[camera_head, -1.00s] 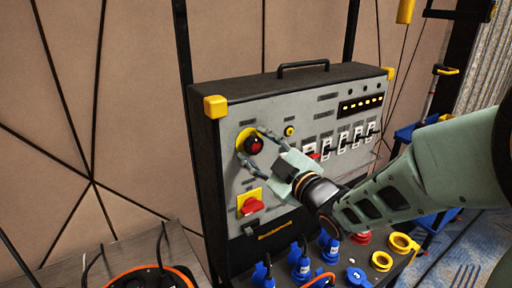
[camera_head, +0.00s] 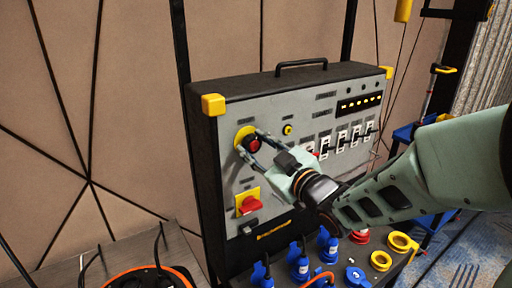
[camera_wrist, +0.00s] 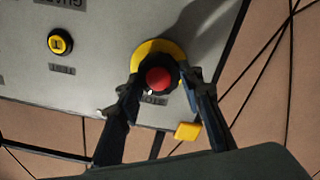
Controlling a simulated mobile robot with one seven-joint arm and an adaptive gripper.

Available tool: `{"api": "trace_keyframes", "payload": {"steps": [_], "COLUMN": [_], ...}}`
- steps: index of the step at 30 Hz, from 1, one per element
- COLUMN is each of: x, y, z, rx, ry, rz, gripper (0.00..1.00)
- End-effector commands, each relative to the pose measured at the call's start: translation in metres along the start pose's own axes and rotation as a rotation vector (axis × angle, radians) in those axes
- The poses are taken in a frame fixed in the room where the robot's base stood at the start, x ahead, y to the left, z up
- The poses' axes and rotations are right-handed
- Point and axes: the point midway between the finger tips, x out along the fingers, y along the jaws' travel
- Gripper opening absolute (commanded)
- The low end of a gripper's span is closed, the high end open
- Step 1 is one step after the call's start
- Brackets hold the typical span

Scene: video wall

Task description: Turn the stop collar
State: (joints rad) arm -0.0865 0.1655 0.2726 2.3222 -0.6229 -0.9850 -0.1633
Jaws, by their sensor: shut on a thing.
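The stop collar is a dark ring (camera_wrist: 144,82) around a red button (camera_wrist: 158,80), set on a yellow round plate (camera_wrist: 160,46) on the grey panel. In the head view the dark collar with its red button (camera_head: 253,145) is at the panel's upper left. My gripper (camera_wrist: 159,86) has one finger on each side of the collar and is shut on it. In the head view my gripper (camera_head: 250,146) reaches it from the lower right. The fingers hide part of the collar's sides.
Below the collar is a red rotary switch (camera_head: 250,205) on a yellow plate. A small yellow button (camera_head: 287,130) and several white breakers (camera_head: 341,140) are to the right. Blue sockets (camera_head: 300,265) line the base. A black-orange cable reel (camera_head: 150,277) stands lower left.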

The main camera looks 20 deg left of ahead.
Motion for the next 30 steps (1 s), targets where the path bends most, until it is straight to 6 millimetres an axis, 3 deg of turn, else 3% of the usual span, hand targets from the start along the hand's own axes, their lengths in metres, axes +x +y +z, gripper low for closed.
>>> {"api": "trace_keyframes", "payload": {"steps": [15,30], "x": [0.0004,0.0007], "y": [0.0026,0.0028], "z": [-0.0008,-0.0009], "rx": [0.356,0.439], "ry": [0.002,0.003], "rz": [0.000,0.000], "gripper": [0.10,0.10]}}
